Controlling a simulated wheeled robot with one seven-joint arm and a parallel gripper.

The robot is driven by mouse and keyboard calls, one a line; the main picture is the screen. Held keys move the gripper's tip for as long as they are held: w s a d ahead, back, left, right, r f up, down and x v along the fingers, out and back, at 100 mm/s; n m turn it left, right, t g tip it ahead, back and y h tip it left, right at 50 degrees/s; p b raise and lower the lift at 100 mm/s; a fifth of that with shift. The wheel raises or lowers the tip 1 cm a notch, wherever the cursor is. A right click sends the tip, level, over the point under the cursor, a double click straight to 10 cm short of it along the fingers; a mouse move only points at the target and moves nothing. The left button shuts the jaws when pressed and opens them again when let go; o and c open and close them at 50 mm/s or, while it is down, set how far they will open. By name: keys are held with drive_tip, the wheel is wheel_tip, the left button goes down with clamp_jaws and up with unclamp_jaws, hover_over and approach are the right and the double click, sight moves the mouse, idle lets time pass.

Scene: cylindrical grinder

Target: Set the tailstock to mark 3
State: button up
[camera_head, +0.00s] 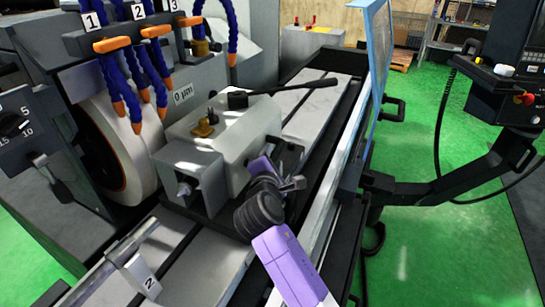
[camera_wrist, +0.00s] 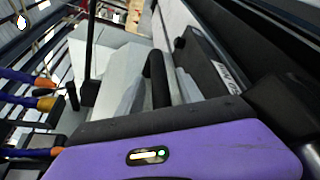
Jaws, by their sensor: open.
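The tailstock (camera_head: 232,150) is a pale grey block on the machine table in the head view. It has a brass fitting on top and a long black lever (camera_head: 290,88) reaching to the right. A plate marked 2 (camera_head: 148,283) stands at the table's near end; I cannot make out a table mark 3. My gripper (camera_head: 292,184) is open beside the tailstock's right side, partly hidden by my wrist; I cannot tell whether it touches. In the wrist view, a grey block (camera_wrist: 122,75) and a black rod-like part (camera_wrist: 157,80) show beyond my purple wrist.
The grinding wheel (camera_head: 122,150) is left of the tailstock, with blue hoses (camera_head: 130,85) hanging above it under tags 1, 2 and 3. A blue-framed door (camera_head: 375,90) and the bed's edge bound the right.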

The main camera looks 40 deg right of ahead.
drive_tip(key=shift+w+d, duration=0.1)
drive_tip(key=shift+d, duration=0.05)
clamp_jaws()
drive_tip(key=shift+f, duration=0.1)
idle(1.3)
